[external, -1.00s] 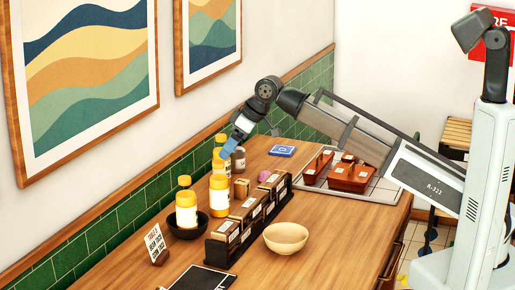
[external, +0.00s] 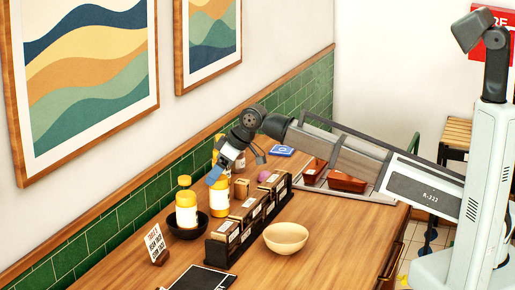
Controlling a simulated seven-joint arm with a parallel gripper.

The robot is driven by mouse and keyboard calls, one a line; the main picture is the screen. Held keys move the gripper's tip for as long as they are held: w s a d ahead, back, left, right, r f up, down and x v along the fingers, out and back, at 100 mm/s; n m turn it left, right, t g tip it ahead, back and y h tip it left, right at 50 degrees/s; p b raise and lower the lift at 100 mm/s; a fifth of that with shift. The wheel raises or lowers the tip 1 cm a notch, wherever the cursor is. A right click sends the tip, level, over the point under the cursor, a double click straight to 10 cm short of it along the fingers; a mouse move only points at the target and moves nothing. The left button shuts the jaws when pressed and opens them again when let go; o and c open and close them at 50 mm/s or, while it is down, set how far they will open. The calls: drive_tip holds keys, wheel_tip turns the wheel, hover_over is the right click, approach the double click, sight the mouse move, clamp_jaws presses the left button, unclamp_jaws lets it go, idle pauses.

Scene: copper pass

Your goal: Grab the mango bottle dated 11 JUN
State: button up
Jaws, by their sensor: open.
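Yellow bottles with white labels stand along the wall side of the counter. One bottle (external: 186,206) stands in a black bowl (external: 188,230). Another bottle (external: 220,197) stands to its right, behind the rack. A third bottle (external: 219,142) is farther back, mostly hidden by my gripper. The labels are too small to read, so I cannot tell which bottle is mango or dated 11 JUN. My gripper (external: 236,167) is open and empty, tilted down. Its blue fingertip overlaps the top of the middle bottle in the picture; I cannot tell whether they touch.
A dark rack (external: 250,218) of labelled boxes stands in front of the bottles. A beige bowl (external: 286,237), a sign card (external: 155,243) and a black slab (external: 203,279) are nearer. Red-brown containers (external: 347,183) sit on a tray at the back right. The green tiled wall runs close behind the bottles.

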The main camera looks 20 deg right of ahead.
drive_tip(key=shift+w+a+f, duration=0.2)
drive_tip(key=shift+a+f, duration=0.05)
drive_tip(key=shift+f, duration=0.2)
clamp_jaws()
idle(0.6)
